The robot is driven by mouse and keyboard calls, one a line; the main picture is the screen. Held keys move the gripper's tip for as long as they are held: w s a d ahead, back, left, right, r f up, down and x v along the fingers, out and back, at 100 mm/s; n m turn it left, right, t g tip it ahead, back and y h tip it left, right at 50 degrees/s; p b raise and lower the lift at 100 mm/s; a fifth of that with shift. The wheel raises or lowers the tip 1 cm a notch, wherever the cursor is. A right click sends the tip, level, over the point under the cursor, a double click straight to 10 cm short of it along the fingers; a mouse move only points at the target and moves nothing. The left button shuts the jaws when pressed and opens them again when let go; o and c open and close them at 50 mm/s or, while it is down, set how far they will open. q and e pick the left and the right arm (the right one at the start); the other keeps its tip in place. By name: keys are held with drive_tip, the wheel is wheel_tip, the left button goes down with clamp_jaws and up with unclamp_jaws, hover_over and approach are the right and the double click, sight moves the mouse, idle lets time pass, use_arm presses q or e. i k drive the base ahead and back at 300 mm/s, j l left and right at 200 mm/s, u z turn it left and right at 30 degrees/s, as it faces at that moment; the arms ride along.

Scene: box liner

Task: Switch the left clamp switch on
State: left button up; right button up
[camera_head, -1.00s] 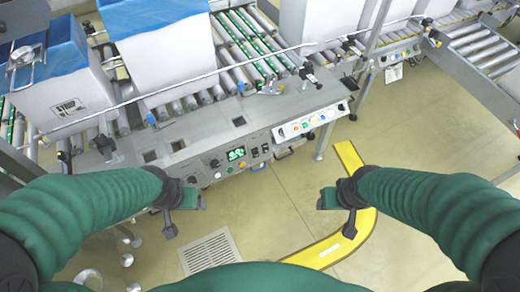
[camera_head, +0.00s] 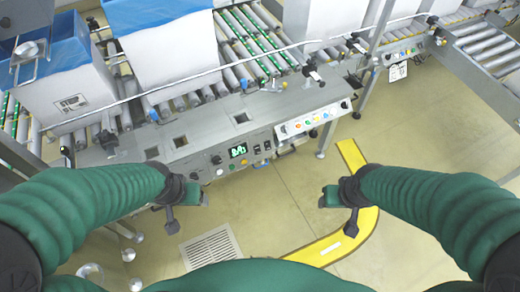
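A grey control panel on the conveyor machine carries a green-lit display (camera_head: 239,150). Two small dark switches sit right of it, one nearer the display (camera_head: 256,149) and one farther right (camera_head: 267,145). Round knobs (camera_head: 217,160) sit left of it. I cannot read labels or tell which control is the left clamp switch, or its position. My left gripper (camera_head: 189,208) hangs below the panel's left part, apart from it. My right gripper (camera_head: 337,209) is farther right, over the floor and yellow strip. Both look empty; their jaw opening is unclear.
White boxes with blue liners (camera_head: 68,85) stand on the roller conveyor, with a thin rail in front. Another panel with coloured buttons (camera_head: 314,120) is at right. A yellow floor strip (camera_head: 352,215) and a floor grate (camera_head: 210,248) lie below. The floor between is clear.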

sight(257, 148)
drive_tip(key=i+j+z, duration=0.2)
drive_tip(key=z, duration=0.25)
drive_tip(key=i+j+z, duration=0.65)
drive_tip(key=z, duration=0.25)
